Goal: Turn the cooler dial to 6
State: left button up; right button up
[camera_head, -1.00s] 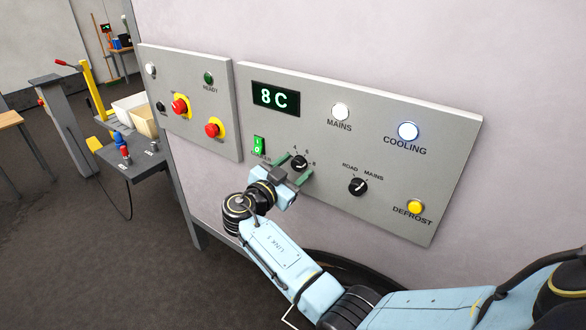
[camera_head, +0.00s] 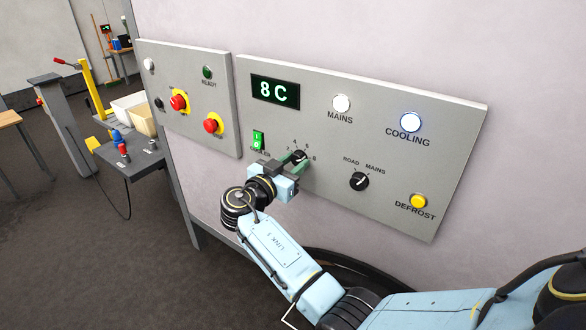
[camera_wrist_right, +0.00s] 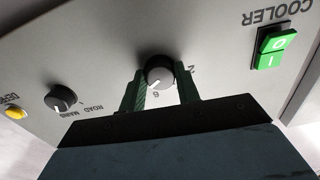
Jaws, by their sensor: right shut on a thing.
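The cooler dial (camera_head: 299,156) is a round black knob with a pale pointer line, on the grey control panel (camera_head: 225,140). The numbers 2, 4, 6 and 8 arc over it. My right gripper (camera_head: 297,160) is shut on the dial, with its green fingers on opposite sides of it. In the right wrist view the dial (camera_wrist_right: 159,74) sits between the fingertips, and its pointer line lies near the 6; the exact setting is hard to tell. The fingers hide some of the scale. The display (camera_head: 275,91) reads 8 C. My left gripper is out of view.
A green rocker switch (camera_head: 259,140) sits left of the dial, and the road/mains selector (camera_head: 359,181) sits right of it. The yellow defrost button (camera_head: 418,201) is lower right. A second panel (camera_head: 185,110) with red buttons is at left.

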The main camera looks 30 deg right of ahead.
jog(key=n+b, duration=0.1)
jog(key=n, duration=0.1)
jog(key=shift+f+n, duration=0.15)
jog(key=shift+n, duration=0.15)
jog(key=shift+s+n, duration=0.1)
jog(key=shift+n, duration=1.8)
jog(key=o, duration=1)
jog(key=b+v, duration=0.2)
jog(key=v, duration=1.1)
jog(key=shift+a, duration=0.25)
